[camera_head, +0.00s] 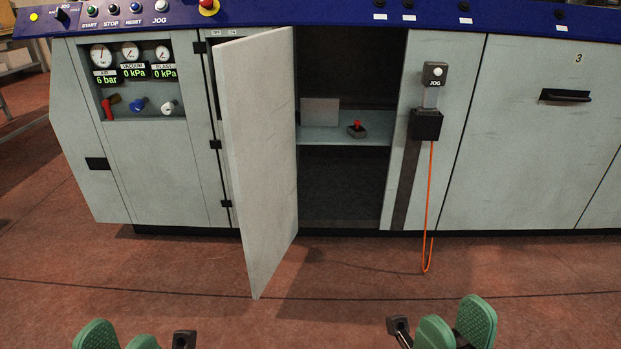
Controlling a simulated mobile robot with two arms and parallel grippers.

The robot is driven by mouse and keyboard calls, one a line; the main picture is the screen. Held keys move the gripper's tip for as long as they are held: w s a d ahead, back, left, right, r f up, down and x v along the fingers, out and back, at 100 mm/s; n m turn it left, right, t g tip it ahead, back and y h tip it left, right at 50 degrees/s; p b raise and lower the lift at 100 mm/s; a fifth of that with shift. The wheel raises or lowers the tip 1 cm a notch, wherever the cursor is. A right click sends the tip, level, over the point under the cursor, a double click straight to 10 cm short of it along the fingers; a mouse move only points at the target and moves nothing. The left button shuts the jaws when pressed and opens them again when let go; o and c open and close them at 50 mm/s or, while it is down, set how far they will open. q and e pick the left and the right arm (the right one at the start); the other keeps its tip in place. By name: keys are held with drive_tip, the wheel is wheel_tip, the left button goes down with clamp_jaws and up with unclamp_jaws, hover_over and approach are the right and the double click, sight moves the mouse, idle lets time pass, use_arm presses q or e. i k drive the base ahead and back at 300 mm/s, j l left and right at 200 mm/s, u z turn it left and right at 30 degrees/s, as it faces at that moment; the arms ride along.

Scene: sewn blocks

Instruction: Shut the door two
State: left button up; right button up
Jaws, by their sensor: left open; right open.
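The open cabinet door (258,150), a pale grey panel, stands swung out toward me from black hinges on its left side. No number shows on the face I see, but it stands left of the door marked 3. The cabinet opening (345,190) to its right is dark inside. My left gripper (119,341) is at the bottom left edge, open and empty, partly cut off. My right gripper (456,328) is at the bottom, right of the door, open and empty. Both are apart from the door.
A JOG box (428,125) with a hanging orange cable (429,215) is right of the opening. Door 3 (530,150) is shut. The red floor ahead is clear.

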sight(254, 74)
drive_tip(key=i+j+z, duration=0.25)
drive_tip(key=z, duration=0.15)
drive_tip(key=i+j+z, duration=0.2)
drive_tip(key=j+z, duration=0.2)
drive_tip(key=i+j+z, duration=0.1)
drive_tip(key=j+z, duration=0.3)
drive_tip(key=i+j, duration=0.1)
drive_tip(key=j, duration=0.25)
drive_tip(key=i+j, duration=0.1)
drive_tip(key=j, duration=0.3)
drive_tip(key=i+j, duration=0.1)
drive_tip(key=j, duration=0.25)
drive_tip(key=i+j, duration=0.1)
drive_tip(key=j, duration=0.25)
drive_tip(key=i+j, duration=0.1)
drive_tip(key=j, duration=0.25)
